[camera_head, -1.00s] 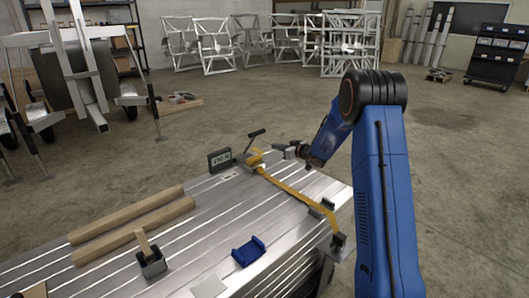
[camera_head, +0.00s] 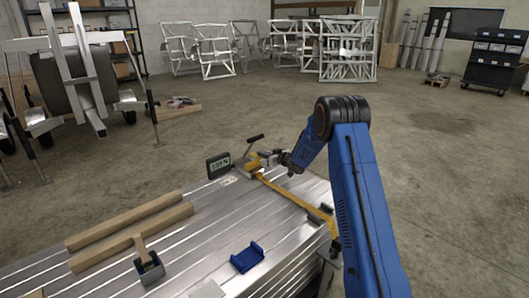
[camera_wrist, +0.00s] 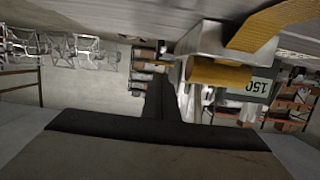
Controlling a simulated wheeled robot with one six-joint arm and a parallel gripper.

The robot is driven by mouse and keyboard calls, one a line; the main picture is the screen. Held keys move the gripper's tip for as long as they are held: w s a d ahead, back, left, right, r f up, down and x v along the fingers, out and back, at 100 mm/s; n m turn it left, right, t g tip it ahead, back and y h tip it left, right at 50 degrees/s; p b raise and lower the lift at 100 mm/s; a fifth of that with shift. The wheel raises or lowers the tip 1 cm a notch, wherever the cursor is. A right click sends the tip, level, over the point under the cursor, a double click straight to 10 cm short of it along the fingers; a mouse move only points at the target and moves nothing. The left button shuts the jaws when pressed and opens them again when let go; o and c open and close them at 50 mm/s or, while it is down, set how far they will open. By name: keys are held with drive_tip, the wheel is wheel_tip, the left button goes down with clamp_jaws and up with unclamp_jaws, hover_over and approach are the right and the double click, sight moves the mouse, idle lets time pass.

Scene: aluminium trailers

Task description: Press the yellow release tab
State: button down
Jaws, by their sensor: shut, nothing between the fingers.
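The ratchet (camera_head: 250,162) sits on the far edge of the ribbed aluminium deck, with its dark handle sticking up. A yellow strap (camera_head: 292,194) runs from it across the deck. In the wrist view, which looks upside down, the grey ratchet body (camera_wrist: 203,40) carries a yellow tab (camera_wrist: 220,73), with the strap (camera_wrist: 272,27) beside it. My gripper (camera_head: 267,157) is shut and empty, right beside the ratchet. In the wrist view its dark fingers (camera_wrist: 160,98) point just left of the tab. Whether they touch the ratchet I cannot tell.
A small digital display (camera_head: 218,165) stands left of the ratchet. Open concrete floor lies behind the trailer.

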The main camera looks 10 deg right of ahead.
drive_tip(key=shift+f, duration=0.45)
